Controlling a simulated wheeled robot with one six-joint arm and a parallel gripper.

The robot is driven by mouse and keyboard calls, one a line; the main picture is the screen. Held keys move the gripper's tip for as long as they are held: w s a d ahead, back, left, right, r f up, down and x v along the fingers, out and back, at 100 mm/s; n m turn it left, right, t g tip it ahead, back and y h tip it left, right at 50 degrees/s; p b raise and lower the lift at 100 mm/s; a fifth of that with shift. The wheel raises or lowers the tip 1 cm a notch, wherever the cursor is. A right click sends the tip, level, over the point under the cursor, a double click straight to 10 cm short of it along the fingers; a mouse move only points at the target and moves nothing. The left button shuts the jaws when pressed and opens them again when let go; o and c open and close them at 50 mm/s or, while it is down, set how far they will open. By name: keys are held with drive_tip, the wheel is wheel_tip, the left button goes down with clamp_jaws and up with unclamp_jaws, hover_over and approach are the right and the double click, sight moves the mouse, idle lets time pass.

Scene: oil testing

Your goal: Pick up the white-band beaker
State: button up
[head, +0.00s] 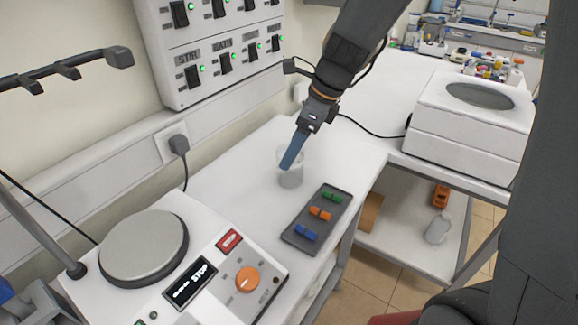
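The beaker (291,178) stands upright on the white bench in the head view, left of a dark tray. It looks clear with a whitish band around it. My gripper (289,163) reaches down from the upper right, with its blue fingers at the beaker's rim. From this angle the fingers overlap each other and the beaker's mouth. I cannot tell whether they are apart or closed, or whether they touch the glass.
A dark tray (292,238) holds green, orange and blue pieces right of the beaker. A hotplate device (143,244) with an orange knob stands at front left. A white box (470,140) with a round top is at right. Bare bench lies behind the beaker.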

drive_tip(key=x, duration=0.5)
drive_tip(key=shift+w+d+f+p, duration=0.1)
drive_tip(key=shift+d+f+p, duration=0.2)
drive_tip(key=shift+f+p, duration=0.15)
drive_tip(key=c, duration=1.2)
